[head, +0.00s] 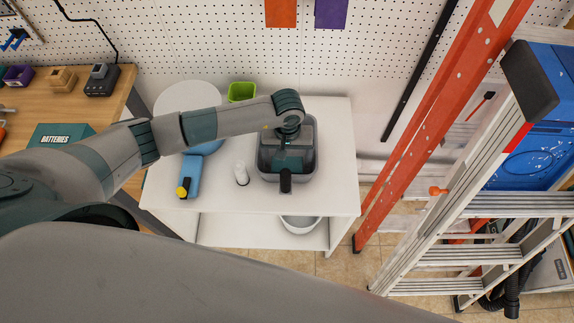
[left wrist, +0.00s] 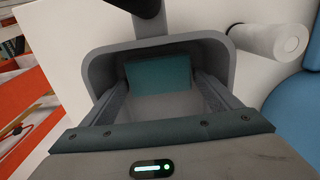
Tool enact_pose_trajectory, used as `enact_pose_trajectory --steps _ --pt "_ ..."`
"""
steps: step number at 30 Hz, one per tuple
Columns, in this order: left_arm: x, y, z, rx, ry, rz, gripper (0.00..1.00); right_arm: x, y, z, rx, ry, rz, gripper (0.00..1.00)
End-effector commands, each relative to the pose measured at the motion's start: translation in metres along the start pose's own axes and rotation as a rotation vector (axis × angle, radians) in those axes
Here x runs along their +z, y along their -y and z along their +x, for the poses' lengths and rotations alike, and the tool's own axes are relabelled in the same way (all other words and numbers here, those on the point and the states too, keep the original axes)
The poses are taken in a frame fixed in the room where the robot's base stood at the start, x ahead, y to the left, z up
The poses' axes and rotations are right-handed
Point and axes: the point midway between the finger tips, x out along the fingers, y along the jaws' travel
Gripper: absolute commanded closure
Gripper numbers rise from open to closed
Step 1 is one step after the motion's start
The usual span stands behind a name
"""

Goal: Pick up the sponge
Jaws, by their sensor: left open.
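In the left wrist view, a teal block that looks like the sponge (left wrist: 160,76) lies inside the grey bucket (left wrist: 222,62). The open fingers of my left gripper (left wrist: 158,92) reach down on either side of that block. I cannot tell whether they touch it. In the head view my gripper largely hides the bucket's inside. My right gripper is not in view.
On the white cart (head: 340,190), a white cylinder (head: 241,174) and a blue object with a yellow knob (head: 191,176) stand left of the bucket. An orange ladder (head: 425,130) stands at the right, a wooden bench (head: 125,82) at the left.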

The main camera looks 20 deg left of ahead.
Motion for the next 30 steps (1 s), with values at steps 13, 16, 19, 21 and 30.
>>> enact_pose_trajectory --steps 13,16,19,21,30 --pt "0.0 0.0 0.0 0.0 0.0 0.0 0.48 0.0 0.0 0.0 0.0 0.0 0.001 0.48" --pt "0.0 0.0 0.0 0.0 0.0 0.0 0.48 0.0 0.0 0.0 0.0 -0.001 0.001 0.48" --pt "0.0 0.0 -0.001 0.0 -0.001 0.0 0.48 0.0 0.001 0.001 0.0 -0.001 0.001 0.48" --pt "-0.001 0.0 -0.004 0.0 -0.001 -0.001 0.48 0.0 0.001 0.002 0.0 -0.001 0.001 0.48" --pt "-0.002 0.0 -0.038 0.002 -0.005 0.001 0.48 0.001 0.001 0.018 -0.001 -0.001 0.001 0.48"
